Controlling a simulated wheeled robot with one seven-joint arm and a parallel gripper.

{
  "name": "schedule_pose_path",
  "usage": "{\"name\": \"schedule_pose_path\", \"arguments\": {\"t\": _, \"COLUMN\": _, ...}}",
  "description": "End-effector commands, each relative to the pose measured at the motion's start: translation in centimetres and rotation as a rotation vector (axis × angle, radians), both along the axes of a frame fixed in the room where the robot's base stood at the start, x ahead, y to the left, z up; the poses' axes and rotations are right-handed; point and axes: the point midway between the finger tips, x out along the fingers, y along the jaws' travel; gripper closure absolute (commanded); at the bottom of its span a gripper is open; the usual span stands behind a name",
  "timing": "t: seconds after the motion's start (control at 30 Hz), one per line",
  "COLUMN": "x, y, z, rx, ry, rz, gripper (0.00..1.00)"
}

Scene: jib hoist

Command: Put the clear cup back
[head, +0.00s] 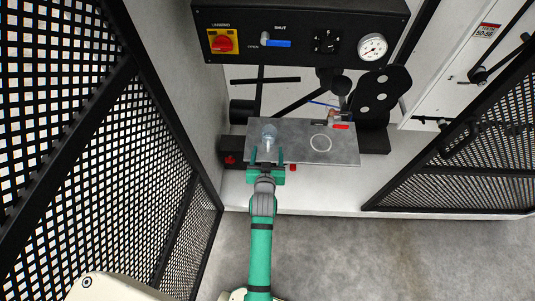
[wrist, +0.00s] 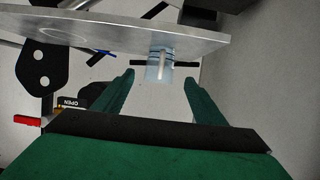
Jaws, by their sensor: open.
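The clear cup (head: 269,138) stands upright on the left part of a grey plate (head: 345,153). In the wrist view, which is upside down, the cup (wrist: 153,70) shows pale blue, with a light upright streak on it. My gripper (head: 267,154) is at the plate's near edge, just in front of the cup. Its two green fingers are open and empty. In the wrist view the cup lies between the fingertips (wrist: 159,76), seemingly just beyond them. A white ring (head: 321,136) is marked on the plate, right of the cup.
A small red-handled fitting (head: 340,126) sits at the plate's back right. Behind are a black panel with a red switch (head: 223,41), a blue lever (head: 276,43) and a gauge (head: 372,47). Black mesh fences stand left (head: 60,120) and right (head: 480,150).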

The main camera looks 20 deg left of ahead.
Motion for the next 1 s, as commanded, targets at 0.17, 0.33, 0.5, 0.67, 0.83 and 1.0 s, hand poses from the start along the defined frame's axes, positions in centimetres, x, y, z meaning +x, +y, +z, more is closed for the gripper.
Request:
{"name": "schedule_pose_path", "arguments": {"t": 0.17, "x": -0.8, "y": -0.2, "z": 0.4, "rx": 0.0, "ry": 0.0, "rz": 0.0, "gripper": 0.35}}
{"name": "schedule_pose_path", "arguments": {"t": 0.33, "x": -1.8, "y": -0.8, "z": 0.0, "rx": 0.003, "ry": 0.001, "rz": -0.007, "gripper": 0.35}}
{"name": "schedule_pose_path", "arguments": {"t": 0.5, "x": -6.2, "y": -3.4, "z": -0.8, "rx": 0.016, "ry": -0.01, "rz": -0.041, "gripper": 0.35}}
{"name": "schedule_pose_path", "arguments": {"t": 0.67, "x": -12.1, "y": -6.6, "z": -0.8, "rx": 0.03, "ry": -0.03, "rz": -0.086, "gripper": 0.35}}
{"name": "schedule_pose_path", "arguments": {"t": 0.83, "x": -18.2, "y": -9.7, "z": 0.5, "rx": 0.037, "ry": -0.055, "rz": -0.135, "gripper": 0.35}}
{"name": "schedule_pose_path", "arguments": {"t": 1.0, "x": -24.0, "y": -12.3, "z": 2.8, "rx": 0.04, "ry": -0.08, "rz": -0.181, "gripper": 0.35}}
